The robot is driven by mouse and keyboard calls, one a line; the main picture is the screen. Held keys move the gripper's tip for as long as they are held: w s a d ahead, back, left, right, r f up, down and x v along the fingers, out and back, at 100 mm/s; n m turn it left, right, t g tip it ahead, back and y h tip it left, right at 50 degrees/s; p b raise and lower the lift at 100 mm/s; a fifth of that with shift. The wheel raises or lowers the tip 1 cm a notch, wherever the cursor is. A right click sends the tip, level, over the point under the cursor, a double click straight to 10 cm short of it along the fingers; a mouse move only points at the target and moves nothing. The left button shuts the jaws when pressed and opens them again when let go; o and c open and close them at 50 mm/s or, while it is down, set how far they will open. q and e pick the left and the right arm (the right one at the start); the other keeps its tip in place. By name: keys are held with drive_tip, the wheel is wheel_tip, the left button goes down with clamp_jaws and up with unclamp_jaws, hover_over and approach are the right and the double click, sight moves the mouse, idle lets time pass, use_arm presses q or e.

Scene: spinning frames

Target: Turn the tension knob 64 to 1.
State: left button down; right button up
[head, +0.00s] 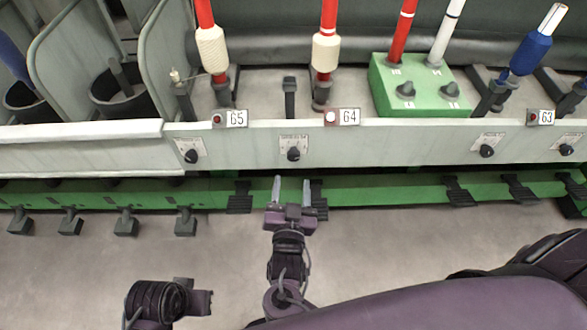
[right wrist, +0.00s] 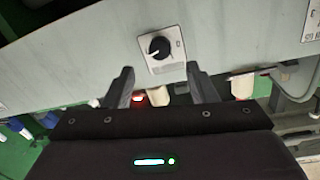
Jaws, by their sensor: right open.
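The tension knob 64 (head: 293,154) is a black knob on a white scale plate, on the grey rail below the 64 label (head: 349,117). It also shows in the right wrist view (right wrist: 160,47), with a pale pointer mark; the scale figures are too small to read. My right gripper (head: 291,184) is open and empty, its two fingers pointing at the rail just below the knob. In the right wrist view the fingertips (right wrist: 158,76) stand either side of and below the knob, apart from it. My left gripper (head: 200,298) seems to be at the lower left, its jaws unclear.
Similar knobs sit on the rail under 65 (head: 191,156) and near 63 (head: 487,151). A green box (head: 418,88) and red bobbins stand above the rail. A green beam (head: 400,190) with black pedals (head: 458,191) runs below. The floor in front is clear.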

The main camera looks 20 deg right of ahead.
sight(294, 158)
use_arm(q)
drive_tip(key=shift+w+d+b, duration=0.3)
drive_tip(key=shift+d, duration=0.15)
use_arm(e)
drive_tip(key=x, duration=0.7)
drive_tip(key=shift+w+d, duration=0.2)
drive_tip(key=shift+w, duration=0.1)
drive_tip(key=shift+c, duration=0.4)
